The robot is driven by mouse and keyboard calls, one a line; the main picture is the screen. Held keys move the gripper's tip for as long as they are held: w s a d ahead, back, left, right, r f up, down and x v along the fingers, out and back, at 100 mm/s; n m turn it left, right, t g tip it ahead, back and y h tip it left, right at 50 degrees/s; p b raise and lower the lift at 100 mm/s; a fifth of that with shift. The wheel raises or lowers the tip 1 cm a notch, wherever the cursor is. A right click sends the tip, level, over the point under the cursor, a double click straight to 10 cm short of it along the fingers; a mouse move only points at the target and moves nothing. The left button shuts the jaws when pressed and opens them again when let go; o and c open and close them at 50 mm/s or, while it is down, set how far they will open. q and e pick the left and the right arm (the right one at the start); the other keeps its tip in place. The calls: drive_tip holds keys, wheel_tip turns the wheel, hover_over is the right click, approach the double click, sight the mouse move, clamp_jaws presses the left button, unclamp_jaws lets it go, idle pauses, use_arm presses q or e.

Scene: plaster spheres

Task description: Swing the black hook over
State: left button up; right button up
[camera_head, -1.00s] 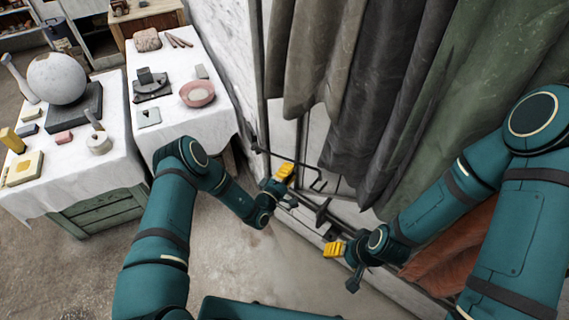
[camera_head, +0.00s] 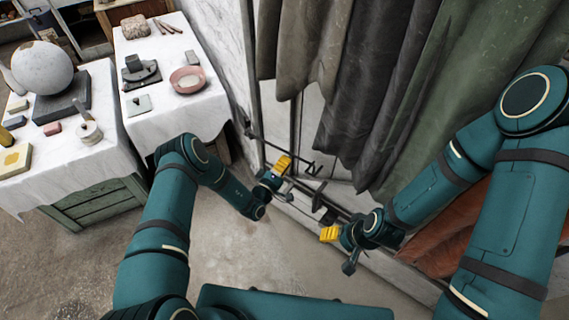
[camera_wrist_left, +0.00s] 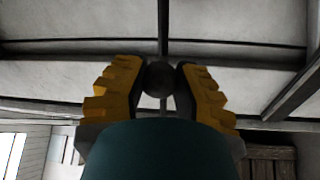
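The black hook (camera_head: 313,170) is a thin dark bar with a bent end, reaching out from the wall beside the hanging cloths. My left gripper (camera_head: 283,164) has its yellow fingers at the middle of this bar.
Grey and green cloths (camera_head: 385,80) hang just behind the hook. Two tables with white cloths (camera_head: 185,112) stand at the left, carrying a plaster sphere (camera_head: 42,68), a pink bowl (camera_head: 187,80) and small blocks. The floor (camera_head: 265,260) between my arms is bare.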

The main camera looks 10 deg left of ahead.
use_arm(q)
drive_tip(key=o, duration=0.5)
drive_tip(key=shift+d+f, duration=0.2)
drive_tip(key=shift+d, duration=0.05)
drive_tip(key=shift+s+a, duration=0.1)
drive_tip(key=shift+a, duration=0.05)
drive_tip(key=shift+s+a, duration=0.15)
drive_tip(key=shift+s, duration=0.05)
drive_tip(key=v, duration=1.1)
drive_tip(key=shift+s, duration=0.25)
drive_tip(key=shift+r, duration=0.1)
